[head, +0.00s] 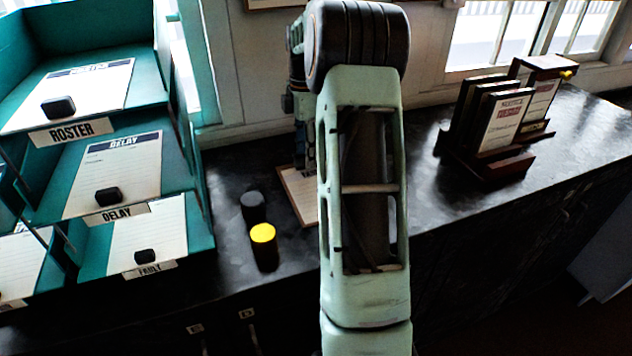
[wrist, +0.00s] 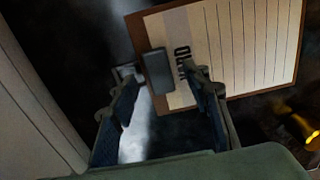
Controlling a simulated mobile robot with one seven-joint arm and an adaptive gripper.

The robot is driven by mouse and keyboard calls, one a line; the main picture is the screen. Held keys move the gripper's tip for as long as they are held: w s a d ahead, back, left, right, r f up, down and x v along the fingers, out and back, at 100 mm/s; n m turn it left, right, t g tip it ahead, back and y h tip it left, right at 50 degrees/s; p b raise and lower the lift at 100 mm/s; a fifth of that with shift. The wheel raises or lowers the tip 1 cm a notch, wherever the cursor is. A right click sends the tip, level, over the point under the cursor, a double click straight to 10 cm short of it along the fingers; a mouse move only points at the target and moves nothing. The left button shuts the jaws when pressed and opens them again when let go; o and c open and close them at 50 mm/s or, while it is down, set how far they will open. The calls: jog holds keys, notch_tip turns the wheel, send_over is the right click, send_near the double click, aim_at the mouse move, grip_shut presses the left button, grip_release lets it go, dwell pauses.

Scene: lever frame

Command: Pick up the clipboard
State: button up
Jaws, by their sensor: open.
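The clipboard (head: 299,196) lies on the dark counter in the head view, partly hidden behind my arm. In the wrist view the clipboard (wrist: 250,50) is a brown board with a lined sheet and dark lettering. Its dark clip (wrist: 158,71) is at the left edge of the sheet. My gripper (wrist: 162,76) is open, with one finger on each side of the clip in the picture. I cannot tell whether the fingers are level with the clip or still above it. Nothing is held. In the head view my gripper is mostly hidden by my arm.
A teal rack (head: 190,200) holds several labelled sheets at the left. A yellow-topped cylinder (head: 263,234) and a dark cylinder (head: 252,206) stand left of the clipboard. A wooden holder (head: 497,160) with upright plaques stands at the right. The counter (head: 440,215) between is clear.

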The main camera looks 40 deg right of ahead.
jog(key=shift+f, duration=0.8)
jog(key=shift+c, duration=0.5)
jog(key=c, duration=1)
jog(key=shift+c, duration=0.3)
jog(key=shift+r, duration=0.2)
